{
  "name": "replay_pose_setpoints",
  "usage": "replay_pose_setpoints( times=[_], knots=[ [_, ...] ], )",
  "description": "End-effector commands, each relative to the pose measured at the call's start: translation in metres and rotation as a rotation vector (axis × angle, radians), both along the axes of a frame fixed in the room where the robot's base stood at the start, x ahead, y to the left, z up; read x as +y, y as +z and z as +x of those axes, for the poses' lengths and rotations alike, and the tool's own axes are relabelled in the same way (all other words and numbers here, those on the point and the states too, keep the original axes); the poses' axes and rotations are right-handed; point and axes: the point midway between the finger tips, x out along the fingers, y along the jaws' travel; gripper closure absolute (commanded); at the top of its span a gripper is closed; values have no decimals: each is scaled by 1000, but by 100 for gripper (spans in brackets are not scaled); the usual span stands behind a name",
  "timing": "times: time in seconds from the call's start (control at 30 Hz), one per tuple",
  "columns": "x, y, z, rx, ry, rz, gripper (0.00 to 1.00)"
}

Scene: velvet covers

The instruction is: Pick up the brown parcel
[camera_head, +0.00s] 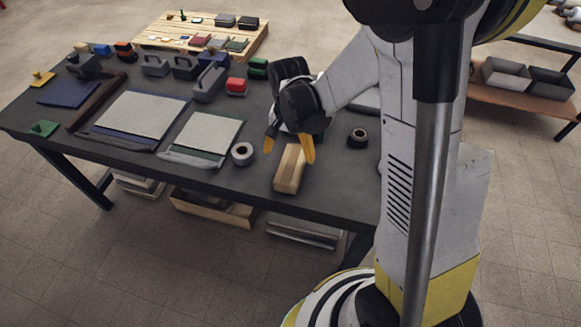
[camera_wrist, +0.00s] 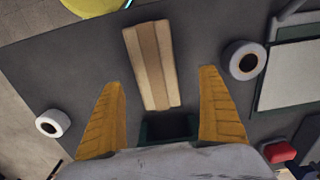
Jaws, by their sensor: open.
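In the wrist view the parcel (camera_wrist: 152,65) lies lengthwise ahead of the gap between my open fingers (camera_wrist: 165,108). I cannot tell how high the fingertips are above it. The fingers look apart from the parcel, and nothing is held between them.
A dark green item (camera_wrist: 168,128) lies close behind the parcel, between my fingers in the wrist view. Grey boards (camera_head: 205,134) lie further left.

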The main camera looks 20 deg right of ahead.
Motion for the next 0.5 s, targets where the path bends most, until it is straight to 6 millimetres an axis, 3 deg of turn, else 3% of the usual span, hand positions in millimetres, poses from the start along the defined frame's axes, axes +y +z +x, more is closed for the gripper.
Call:
replay_pose_setpoints(
  times=[0.23, 0.5],
  knots=[
    [-1, -19, -2, -1, 0, -1, 12],
    [-4, -59, -6, -1, 1, 0, 12]
  ],
)
